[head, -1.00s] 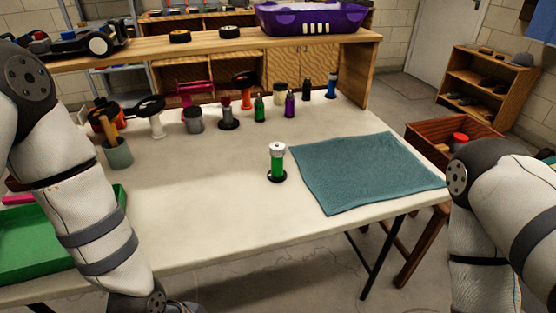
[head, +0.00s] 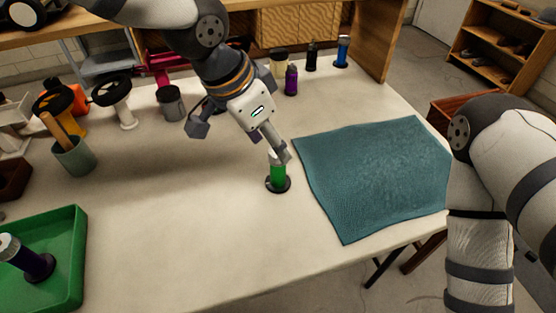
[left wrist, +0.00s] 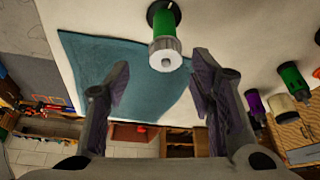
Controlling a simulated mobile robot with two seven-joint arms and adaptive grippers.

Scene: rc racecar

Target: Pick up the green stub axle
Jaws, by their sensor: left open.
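The green stub axle (head: 278,176) stands upright on its black round base on the white table, left of the teal mat. Its pale top is partly hidden behind a finger of my left gripper in the head view. My left gripper (head: 241,143) is open and empty, its fingers spread wide, above and behind the axle. In the left wrist view the axle (left wrist: 165,28) shows its white cap just beyond the gap between the open fingertips (left wrist: 160,66). The fingers are not closed on it. My right arm is at the right edge, but its gripper is not in view.
The teal mat (head: 375,175) lies right of the axle. A green tray (head: 72,262) holding a purple stub axle (head: 30,262) is at the front left. A grey-green cup (head: 75,158) and several parts stand along the back. The front middle of the table is clear.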

